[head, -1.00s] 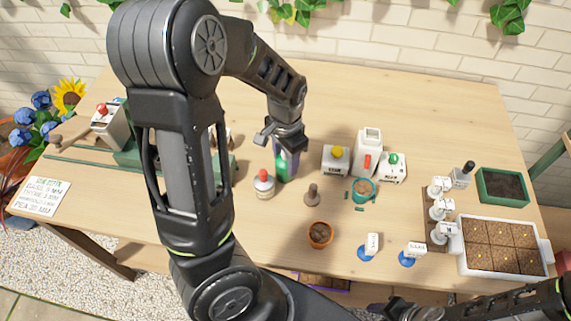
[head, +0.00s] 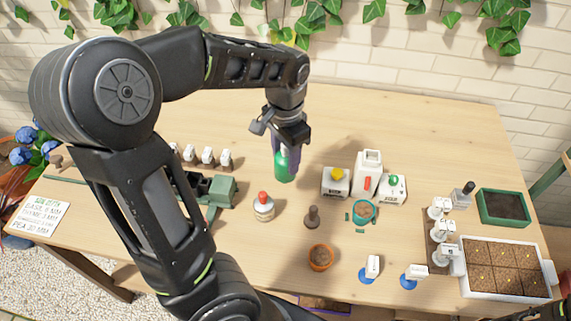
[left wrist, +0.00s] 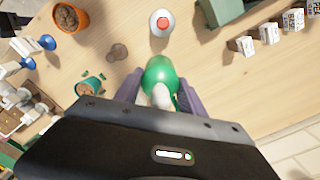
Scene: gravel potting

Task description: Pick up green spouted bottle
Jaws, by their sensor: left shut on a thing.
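The green spouted bottle (head: 283,167) is upright over the back middle of the table in the head view. My left gripper (head: 285,142) is above it with its fingers shut around its upper part, which they partly hide. In the left wrist view the green bottle (left wrist: 159,74) with its pale spout sits between the two fingers of the left gripper (left wrist: 158,92). I cannot tell for sure whether its base is clear of the table.
A white bottle with a red cap (head: 263,208) and a brown stamp-like tool (head: 312,217) stand in front. White containers (head: 367,172) stand to the right. A terracotta pot (head: 320,258) is nearer the front. The table behind the bottle is clear.

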